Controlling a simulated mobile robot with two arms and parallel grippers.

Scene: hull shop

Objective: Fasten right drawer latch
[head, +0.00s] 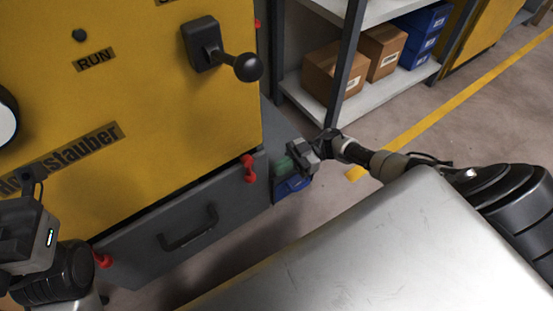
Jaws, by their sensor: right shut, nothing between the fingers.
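The right drawer latch (249,169) is a small red piece at the right end of the grey drawer front (143,243), below the yellow cabinet. I cannot tell whether it is fastened. A second red latch (103,260) is at the drawer's left end. The drawer has a dark bar handle (188,229). My right gripper (283,164) is shut and empty, just right of the right latch and apart from it in the picture. Part of my left arm's wrist shows at the lower left; its fingers are not visible.
A black ball-ended lever (248,67) sticks out from the yellow cabinet (150,105) above the latch. A blue bin (291,188) is behind my right gripper. A shelf (385,88) with cardboard boxes and blue bins stands at the back.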

